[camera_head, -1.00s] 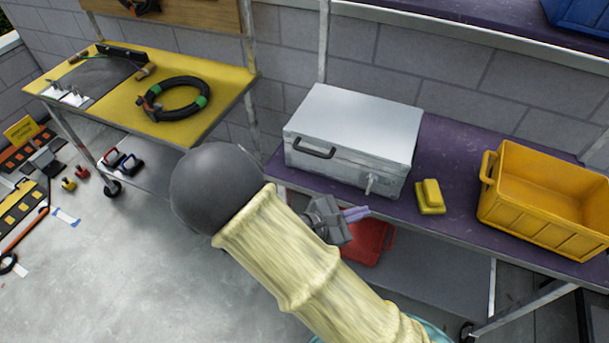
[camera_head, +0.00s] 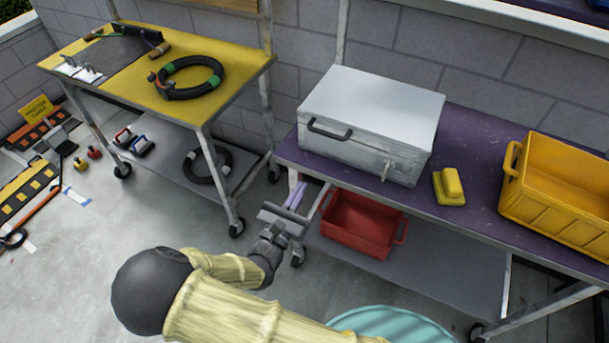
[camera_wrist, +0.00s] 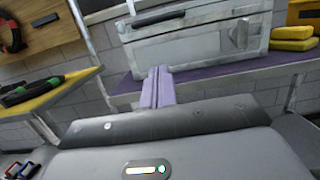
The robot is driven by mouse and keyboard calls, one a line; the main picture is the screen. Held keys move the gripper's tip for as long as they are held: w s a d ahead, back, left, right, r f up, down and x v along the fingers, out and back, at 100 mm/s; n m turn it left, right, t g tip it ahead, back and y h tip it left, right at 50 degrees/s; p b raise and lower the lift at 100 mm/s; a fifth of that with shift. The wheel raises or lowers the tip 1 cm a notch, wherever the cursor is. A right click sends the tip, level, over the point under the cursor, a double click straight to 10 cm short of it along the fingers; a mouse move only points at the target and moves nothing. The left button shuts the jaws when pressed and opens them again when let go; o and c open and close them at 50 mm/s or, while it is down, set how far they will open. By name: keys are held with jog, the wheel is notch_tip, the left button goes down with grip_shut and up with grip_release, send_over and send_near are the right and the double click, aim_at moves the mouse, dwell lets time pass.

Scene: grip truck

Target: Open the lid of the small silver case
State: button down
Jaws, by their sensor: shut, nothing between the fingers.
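The small silver case (camera_head: 372,115) stands on the purple shelf, its lid shut flat. It has a dark carrying handle (camera_head: 329,130) at the front left and a silver latch (camera_head: 387,170) at the front right. In the wrist view the case (camera_wrist: 195,40) fills the upper middle, cut off at the top. My gripper (camera_head: 296,194) is in front of and below the case's left end, near the shelf's front edge, apart from the case. Its two pale purple fingers (camera_wrist: 158,87) are together and empty, pointing toward the case.
The purple shelf (camera_head: 480,160) also holds a yellow block (camera_head: 449,186) and a yellow crate (camera_head: 560,205) right of the case. A red bin (camera_head: 360,225) sits on the lower shelf. A yellow-topped cart (camera_head: 150,75) stands at the left. Floor in front is open.

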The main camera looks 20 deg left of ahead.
jog(key=r+p+x, duration=0.2)
jog(key=x, duration=0.9)
jog(key=shift+r, duration=0.4)
jog(key=shift+r, duration=0.1)
